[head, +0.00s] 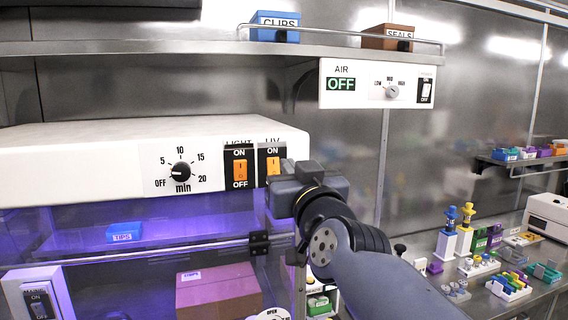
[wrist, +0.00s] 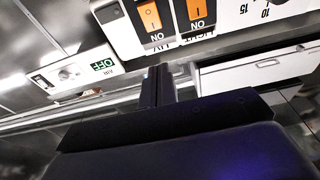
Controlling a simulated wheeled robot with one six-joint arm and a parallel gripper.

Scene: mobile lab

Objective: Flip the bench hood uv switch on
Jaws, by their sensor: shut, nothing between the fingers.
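The bench hood's white control panel (head: 225,165) is at left centre in the head view. Its UV switch (head: 273,166) is an orange, lit rocker marked ON above; my gripper (head: 284,190) covers its lower part. The UV switch also shows upside down in the wrist view (wrist: 149,17), beside the orange LIGHT switch (wrist: 198,10). My gripper's fingers (wrist: 156,84) are shut and empty, just below the UV switch. I cannot tell whether they touch the panel. Violet light glows inside the hood (head: 165,228).
The timer dial (head: 181,172) is left of the LIGHT switch (head: 240,168). Above, a steel shelf (head: 180,47) carries a blue CLIPS bin (head: 275,27) and a brown SEALS bin (head: 388,37); the AIR panel (head: 377,83) hangs under it. A bench with racks (head: 508,286) is at right.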

